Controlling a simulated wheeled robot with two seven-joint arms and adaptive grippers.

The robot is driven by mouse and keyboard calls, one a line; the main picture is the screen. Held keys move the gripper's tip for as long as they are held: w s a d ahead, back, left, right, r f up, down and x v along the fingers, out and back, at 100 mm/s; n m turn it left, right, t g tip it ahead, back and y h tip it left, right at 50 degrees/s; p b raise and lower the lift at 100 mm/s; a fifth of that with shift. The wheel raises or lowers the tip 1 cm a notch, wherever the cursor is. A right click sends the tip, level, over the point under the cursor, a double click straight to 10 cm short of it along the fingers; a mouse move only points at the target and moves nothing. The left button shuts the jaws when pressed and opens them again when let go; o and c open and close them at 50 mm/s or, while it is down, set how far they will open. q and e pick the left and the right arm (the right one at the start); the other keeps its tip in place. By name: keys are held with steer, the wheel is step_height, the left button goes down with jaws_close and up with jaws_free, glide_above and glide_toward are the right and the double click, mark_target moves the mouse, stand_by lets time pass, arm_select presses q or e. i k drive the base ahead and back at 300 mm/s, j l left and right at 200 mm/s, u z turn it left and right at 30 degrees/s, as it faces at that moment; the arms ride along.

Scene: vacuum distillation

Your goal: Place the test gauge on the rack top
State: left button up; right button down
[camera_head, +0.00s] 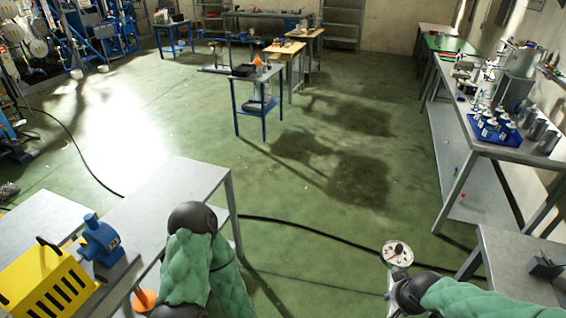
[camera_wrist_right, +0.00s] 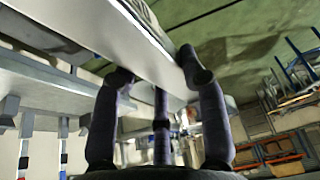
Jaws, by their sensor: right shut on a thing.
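The test gauge (camera_head: 397,253), with a round pale dial and a metal rim, is at the lower right of the head view, above the green floor. My right gripper (camera_head: 392,285) is shut on its lower part, and the dial stands clear above the fingers. In the right wrist view my dark fingers (camera_wrist_right: 160,100) close around a pale grey metal piece; I cannot tell how much of it is the gauge. My left arm's bent green sleeve shows at the lower left, but its gripper is out of view. I cannot tell which surface is the rack top.
A grey bench (camera_head: 185,185) stands at left, with a yellow slotted box (camera_head: 45,283) and a blue device (camera_head: 100,240) nearby. A grey table (camera_head: 515,262) is right of the gauge. A long bench (camera_head: 490,150) holds a blue tray (camera_head: 495,131). A cable (camera_head: 320,234) crosses the open floor.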

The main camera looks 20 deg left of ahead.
mark_target(162, 196)
steer(key=i+j+u, duration=0.1)
steer(key=i+u, duration=0.3)
steer(key=i, duration=0.35)
steer(key=i+l+u, duration=0.15)
steer(key=i+u, duration=0.25)
steer(key=i, duration=0.35)
steer(key=i+l+u, duration=0.1)
steer(key=u, duration=0.3)
steer(key=i+l+u, duration=0.2)
steer(key=u, duration=0.25)
steer(key=i+l+u, duration=0.25)
steer(key=u, duration=0.15)
steer(key=i+l+u, duration=0.15)
steer(key=u, duration=0.3)
steer(key=i+l+u, duration=0.1)
steer(key=u, duration=0.35)
steer(key=l+u, duration=0.25)
steer(key=u, duration=0.15)
steer(key=l+u, duration=0.2)
steer(key=u, duration=0.25)
steer(key=l+u, duration=0.25)
steer(key=u, duration=0.2)
steer(key=l+u, duration=0.3)
steer(key=l, duration=0.15)
steer(key=i, duration=0.05)
